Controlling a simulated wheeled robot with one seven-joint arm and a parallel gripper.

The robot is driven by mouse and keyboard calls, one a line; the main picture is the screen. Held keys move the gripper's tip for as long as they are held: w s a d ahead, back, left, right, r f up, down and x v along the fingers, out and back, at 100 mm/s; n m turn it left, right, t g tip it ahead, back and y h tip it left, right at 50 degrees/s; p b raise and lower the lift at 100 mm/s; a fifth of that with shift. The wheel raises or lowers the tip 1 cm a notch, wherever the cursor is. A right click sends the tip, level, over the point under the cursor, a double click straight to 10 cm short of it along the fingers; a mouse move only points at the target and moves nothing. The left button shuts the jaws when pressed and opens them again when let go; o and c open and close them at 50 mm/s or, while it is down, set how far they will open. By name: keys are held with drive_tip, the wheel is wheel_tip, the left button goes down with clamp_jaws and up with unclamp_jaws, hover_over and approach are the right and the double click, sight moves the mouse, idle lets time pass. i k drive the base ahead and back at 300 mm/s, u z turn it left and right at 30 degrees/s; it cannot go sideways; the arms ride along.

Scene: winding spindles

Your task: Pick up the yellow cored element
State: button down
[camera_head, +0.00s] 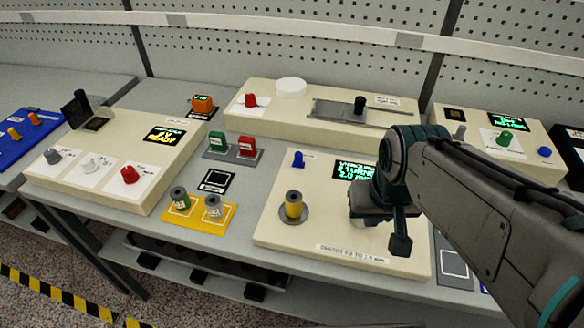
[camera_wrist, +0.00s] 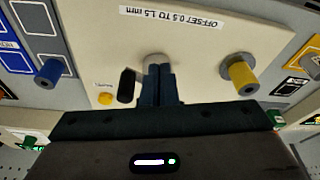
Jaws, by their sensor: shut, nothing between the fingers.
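The yellow cored element (camera_head: 293,205), a short yellow cylinder with a grey core, stands upright on a round grey base on the cream winding panel. In the wrist view it (camera_wrist: 242,74) is right of my fingers. My gripper (camera_head: 401,244) is over the right part of the same panel, apart from the yellow element. In the wrist view my gripper's fingers (camera_wrist: 158,84) are together and empty. A pale round post (camera_wrist: 155,60) shows just beyond the fingertips; I cannot tell whether they touch it.
A blue knob (camera_head: 298,159) and a lit display (camera_head: 353,170) are on the panel. A yellow tray (camera_head: 221,227) with green and grey cored elements is to the left. A long cream console (camera_head: 330,121) stands behind.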

sight(293, 199)
drive_tip(key=u, duration=0.05)
drive_tip(key=k, duration=0.5)
drive_tip(key=u, duration=2.15)
drive_tip(key=i, duration=1.4)
drive_tip(key=z, duration=2.8)
